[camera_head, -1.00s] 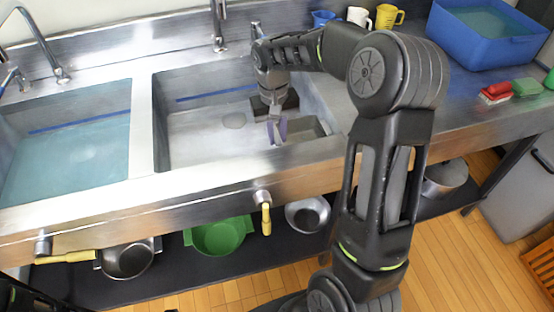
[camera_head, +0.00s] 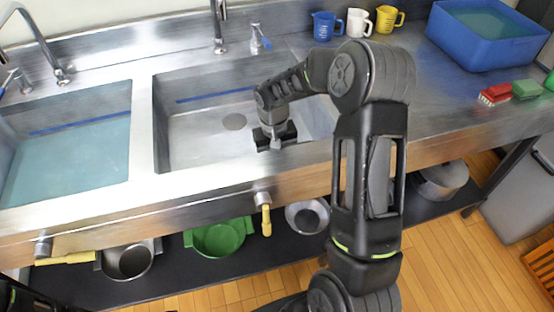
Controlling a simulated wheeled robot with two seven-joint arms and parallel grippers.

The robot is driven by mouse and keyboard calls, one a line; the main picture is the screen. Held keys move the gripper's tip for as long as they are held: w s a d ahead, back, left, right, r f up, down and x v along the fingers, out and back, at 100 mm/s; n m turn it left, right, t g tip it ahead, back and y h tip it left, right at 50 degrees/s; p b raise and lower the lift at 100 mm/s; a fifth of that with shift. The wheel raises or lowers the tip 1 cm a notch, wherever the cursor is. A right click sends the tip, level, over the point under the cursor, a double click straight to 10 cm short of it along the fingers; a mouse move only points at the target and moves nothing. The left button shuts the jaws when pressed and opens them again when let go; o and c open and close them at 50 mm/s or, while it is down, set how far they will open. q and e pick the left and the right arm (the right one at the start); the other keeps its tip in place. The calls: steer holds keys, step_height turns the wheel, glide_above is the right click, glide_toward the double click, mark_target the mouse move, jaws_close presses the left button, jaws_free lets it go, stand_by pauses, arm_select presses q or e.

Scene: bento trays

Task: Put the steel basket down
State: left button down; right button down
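My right arm reaches in from the lower right over the middle sink basin (camera_head: 190,130). My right gripper (camera_head: 275,141) points down at the front right part of this basin, near its front rim. Its fingertips are mostly hidden by the gripper body, so I cannot see whether it is open or holds anything. I cannot make out the steel basket clearly; the arm covers part of the basin's right side. My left gripper is out of view.
The left basin (camera_head: 75,150) holds water. Blue (camera_head: 324,26), white (camera_head: 358,22) and yellow (camera_head: 388,18) mugs stand behind, with a blue tub (camera_head: 485,50) at right. Red (camera_head: 495,93) and green (camera_head: 526,89) brushes lie on the counter. Pans and a green bowl (camera_head: 218,238) sit on the shelf below.

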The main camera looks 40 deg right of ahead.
steer(key=shift+f, duration=0.15)
steer(key=c, duration=1.3)
jaws_free()
steer(key=r, duration=1.2)
steer(key=shift+w+a+r, duration=0.1)
steer(key=shift+a, duration=0.2)
